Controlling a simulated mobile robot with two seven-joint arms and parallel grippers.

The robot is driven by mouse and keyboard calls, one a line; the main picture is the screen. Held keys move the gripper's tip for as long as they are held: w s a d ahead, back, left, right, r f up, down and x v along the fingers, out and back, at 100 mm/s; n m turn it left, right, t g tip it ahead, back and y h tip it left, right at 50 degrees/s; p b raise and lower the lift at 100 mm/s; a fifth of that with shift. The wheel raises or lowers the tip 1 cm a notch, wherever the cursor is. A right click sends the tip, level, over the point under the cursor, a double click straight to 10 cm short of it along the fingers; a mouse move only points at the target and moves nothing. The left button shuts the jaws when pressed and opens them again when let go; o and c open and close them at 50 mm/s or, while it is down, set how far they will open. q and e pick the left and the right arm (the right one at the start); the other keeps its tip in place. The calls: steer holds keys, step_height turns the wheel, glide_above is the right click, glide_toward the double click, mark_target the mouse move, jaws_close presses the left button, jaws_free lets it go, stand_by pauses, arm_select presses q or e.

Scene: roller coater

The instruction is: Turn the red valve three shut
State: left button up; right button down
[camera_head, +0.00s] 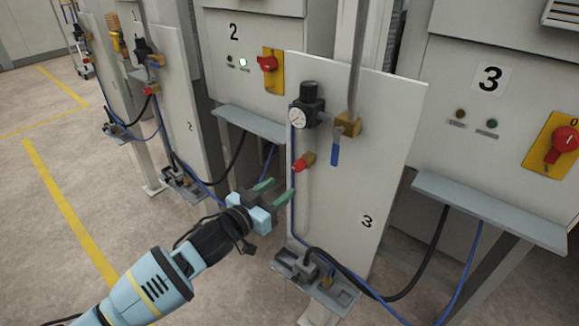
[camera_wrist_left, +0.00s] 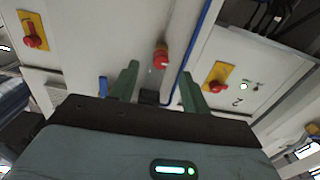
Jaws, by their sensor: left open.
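A white panel marked 3 (camera_head: 368,190) stands in the middle of the head view. On its left side is a small red valve knob (camera_head: 304,162) on a brass fitting, below a round gauge. My left gripper (camera_head: 274,192) is open and empty, below and left of the red knob, apart from it. In the left wrist view the red knob (camera_wrist_left: 161,58) shows between and just beyond the green fingertips (camera_wrist_left: 159,75). Whether the valve is open or shut, I cannot tell. My right gripper is not in view.
A blue lever (camera_head: 335,152) hangs right of the knob, and a gauge with a black regulator (camera_head: 311,100) sits above. A blue hose (camera_head: 291,217) runs down the panel's left edge. Red rotary switches (camera_head: 566,139) are on the cabinets behind. Open floor (camera_head: 150,230) lies left.

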mark_target(296, 170)
arm_select(q)
steer(key=shift+a+r+b+x, duration=0.1)
steer(key=shift+r+x, duration=0.15)
steer(key=shift+x, duration=1.1)
steer(key=shift+a+r+b+x, duration=0.1)
steer(key=shift+r+x, duration=0.1)
steer(key=shift+x, duration=1.2)
steer(key=shift+r+b+x, duration=0.1)
steer(key=shift+r+x, duration=0.15)
steer(key=shift+x, duration=1.1)
steer(key=shift+w, duration=0.2)
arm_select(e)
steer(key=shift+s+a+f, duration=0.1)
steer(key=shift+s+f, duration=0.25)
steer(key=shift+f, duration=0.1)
arm_select(q)
steer(key=shift+c, duration=0.4)
steer(key=c, duration=0.9)
steer(key=shift+m, duration=0.8)
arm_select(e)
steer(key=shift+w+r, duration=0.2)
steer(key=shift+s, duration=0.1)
